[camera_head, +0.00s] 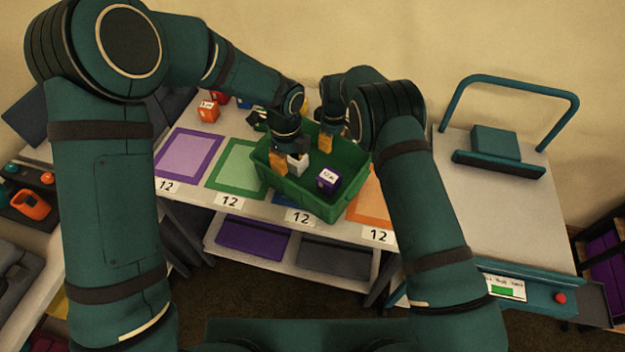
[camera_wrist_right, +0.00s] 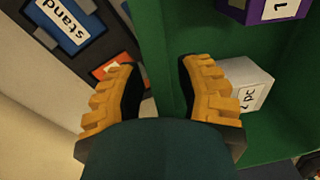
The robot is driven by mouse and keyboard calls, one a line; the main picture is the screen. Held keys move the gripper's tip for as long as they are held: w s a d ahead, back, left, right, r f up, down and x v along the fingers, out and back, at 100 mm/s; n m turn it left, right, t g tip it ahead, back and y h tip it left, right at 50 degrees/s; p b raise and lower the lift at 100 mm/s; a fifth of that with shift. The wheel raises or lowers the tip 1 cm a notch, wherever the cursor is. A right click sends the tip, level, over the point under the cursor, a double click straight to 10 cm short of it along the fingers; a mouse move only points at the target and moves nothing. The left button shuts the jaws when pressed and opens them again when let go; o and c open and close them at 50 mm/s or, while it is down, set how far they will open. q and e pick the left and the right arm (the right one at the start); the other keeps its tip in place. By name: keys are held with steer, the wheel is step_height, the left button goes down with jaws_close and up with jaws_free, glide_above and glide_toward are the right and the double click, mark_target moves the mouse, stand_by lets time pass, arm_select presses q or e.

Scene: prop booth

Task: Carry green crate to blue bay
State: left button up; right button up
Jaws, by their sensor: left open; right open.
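The green crate (camera_head: 298,193) stands on the table between the green bay (camera_head: 228,177) and the orange bay (camera_head: 370,208). It holds a white cube (camera_head: 298,166) and a purple cube (camera_head: 328,180). My left gripper (camera_head: 278,162) is open at the crate's left part, beside the white cube. My right gripper (camera_head: 326,143) is open at the crate's far side. In the right wrist view its fingers (camera_wrist_right: 160,90) stand apart on either side of the crate wall (camera_wrist_right: 163,50); contact is unclear.
A purple bay (camera_head: 188,154) lies left of the green one. An orange block (camera_head: 208,111) stands at the table's back left. A flat cart (camera_head: 500,215) with a teal handle stands at right. Bins (camera_head: 253,236) sit on the shelf below the table.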

steer(key=shift+r, duration=0.2)
arm_select(q)
step_height(320, 180, up, 4)
steer(key=shift+r, duration=0.1)
arm_select(e)
step_height(320, 180, up, 12)
steer(key=shift+f, duration=0.2)
stand_by(0.3)
